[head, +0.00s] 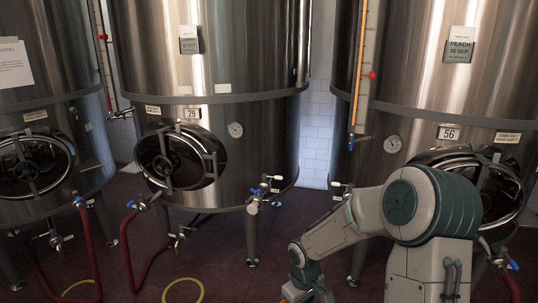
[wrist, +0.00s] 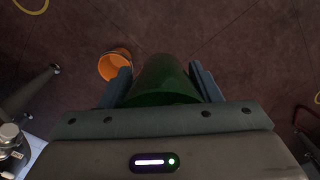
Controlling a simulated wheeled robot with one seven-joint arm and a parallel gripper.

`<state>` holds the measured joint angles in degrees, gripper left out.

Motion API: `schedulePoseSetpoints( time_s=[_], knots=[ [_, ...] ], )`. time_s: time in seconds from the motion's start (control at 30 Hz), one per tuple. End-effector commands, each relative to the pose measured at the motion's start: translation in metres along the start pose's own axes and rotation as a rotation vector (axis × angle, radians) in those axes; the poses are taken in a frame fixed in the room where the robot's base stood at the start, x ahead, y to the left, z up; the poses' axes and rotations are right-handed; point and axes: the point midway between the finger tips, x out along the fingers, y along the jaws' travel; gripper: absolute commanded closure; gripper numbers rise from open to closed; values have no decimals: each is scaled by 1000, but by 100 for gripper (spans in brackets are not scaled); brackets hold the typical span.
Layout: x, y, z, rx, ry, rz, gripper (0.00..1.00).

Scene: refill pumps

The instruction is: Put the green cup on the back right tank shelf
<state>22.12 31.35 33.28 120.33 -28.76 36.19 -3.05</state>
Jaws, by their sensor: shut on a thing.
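In the wrist view a dark green cup (wrist: 162,82) sits between the two fingers of my gripper (wrist: 165,85). The fingers press on its left and right sides, so my gripper is shut on it. Below it is the dark floor, and the cup seems to be held clear of it. In the head view my arm reaches down at the lower right; my gripper and the cup are out of that view. No tank shelf can be made out in either view.
An orange cup or bucket (wrist: 116,65) is beyond the left finger in the wrist view. Large steel tanks, one marked 29 (head: 191,113) and one marked 56 (head: 449,132), stand ahead with valves, legs and red hoses (head: 150,262). Yellow rings (head: 183,290) lie on the floor.

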Motion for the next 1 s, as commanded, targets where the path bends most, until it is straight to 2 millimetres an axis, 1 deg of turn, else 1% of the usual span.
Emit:
schedulePoseSetpoints(
  time_s=[0.03, 0.2, 0.3, 0.4, 0.57, 1.0],
  knots=[
    [5, 6, 2, 78, -1, -1, 64],
    [20, 22, 8, 339, 0, -1, 64],
    [27, 29, 12, 458, -1, 0, 64],
    [31, 34, 14, 540, 1, 1, 64],
    [34, 38, 16, 597, 2, 1, 64],
    [35, 36, 16, 593, 0, 4, 64]
  ],
)
